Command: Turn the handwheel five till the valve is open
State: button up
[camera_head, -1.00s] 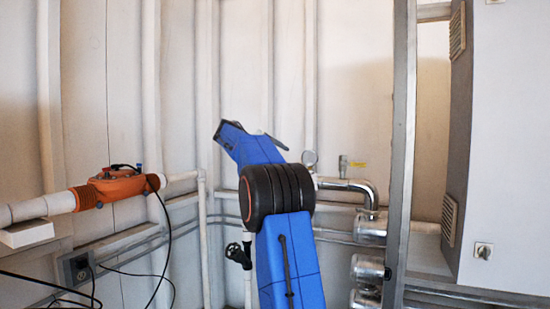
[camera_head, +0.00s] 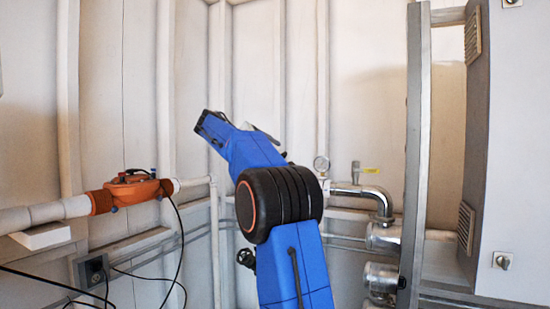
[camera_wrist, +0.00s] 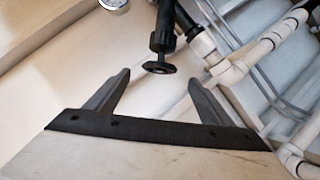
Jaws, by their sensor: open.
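In the wrist view my gripper (camera_wrist: 160,88) is open and empty, its two dark fingers spread wide. A black valve with a small round handwheel (camera_wrist: 159,67) shows beyond the fingertips, between them and slightly above; I cannot tell the gap. In the head view a dark handwheel (camera_head: 245,258) shows just left of my blue arm, low in the corner; part of its valve is hidden behind my arm. The fingers are not visible in the head view. No number can be read on the handwheel.
An orange device (camera_head: 130,188) with cables sits on a pipe at left. A grey cabinet (camera_head: 515,150) stands at right. White pipes (camera_wrist: 232,72) run right of the handwheel.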

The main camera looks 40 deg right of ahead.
jog(key=shift+v, duration=2.25)
